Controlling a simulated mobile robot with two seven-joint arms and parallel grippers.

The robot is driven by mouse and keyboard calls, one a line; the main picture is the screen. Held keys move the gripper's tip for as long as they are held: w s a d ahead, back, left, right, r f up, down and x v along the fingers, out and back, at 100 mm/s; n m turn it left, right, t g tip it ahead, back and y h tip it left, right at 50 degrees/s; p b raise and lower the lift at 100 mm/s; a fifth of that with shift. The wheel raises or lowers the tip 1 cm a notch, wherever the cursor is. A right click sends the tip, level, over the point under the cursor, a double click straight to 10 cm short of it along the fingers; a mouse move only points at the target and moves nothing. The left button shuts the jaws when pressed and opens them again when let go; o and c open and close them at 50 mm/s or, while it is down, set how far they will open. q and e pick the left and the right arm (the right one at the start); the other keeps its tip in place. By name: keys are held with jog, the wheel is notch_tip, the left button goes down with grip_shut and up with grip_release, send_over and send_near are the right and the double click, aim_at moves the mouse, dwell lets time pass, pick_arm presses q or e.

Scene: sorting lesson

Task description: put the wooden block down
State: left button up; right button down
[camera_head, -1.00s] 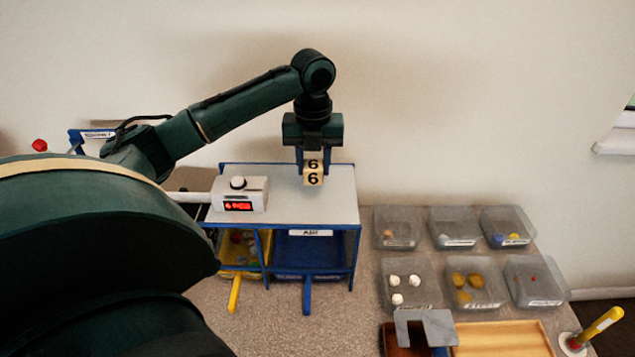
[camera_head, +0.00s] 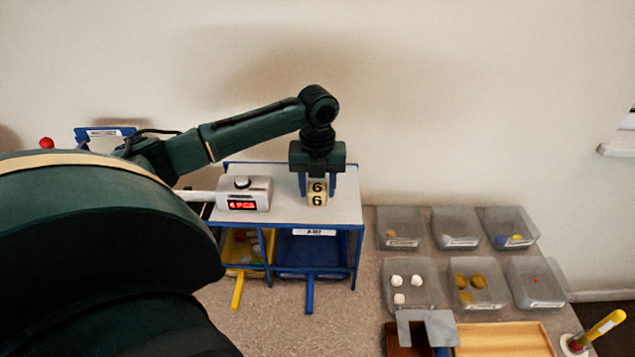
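The wooden block (camera_head: 317,194), pale with a black 6 on each of two visible faces, is upright between the blue fingers of my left gripper (camera_head: 318,188). The fingers are shut on its two sides. The block is over the right half of the grey top of the blue-framed stand (camera_head: 279,205). I cannot tell whether its underside touches that top. My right gripper is not in view.
A white box with a red display and black knob (camera_head: 244,194) stands left of the block. A yellow bin (camera_head: 245,269) and a blue bin (camera_head: 310,250) sit below. Several clear trays (camera_head: 412,284) are at right, with a grey bracket (camera_head: 427,322) in front.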

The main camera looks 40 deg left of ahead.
aim_at(317, 184)
pick_arm(q)
jog(key=shift+o, duration=1.2)
jog(key=shift+r, duration=0.15)
notch_tip(317, 184, up, 12)
jog(key=b, duration=0.1)
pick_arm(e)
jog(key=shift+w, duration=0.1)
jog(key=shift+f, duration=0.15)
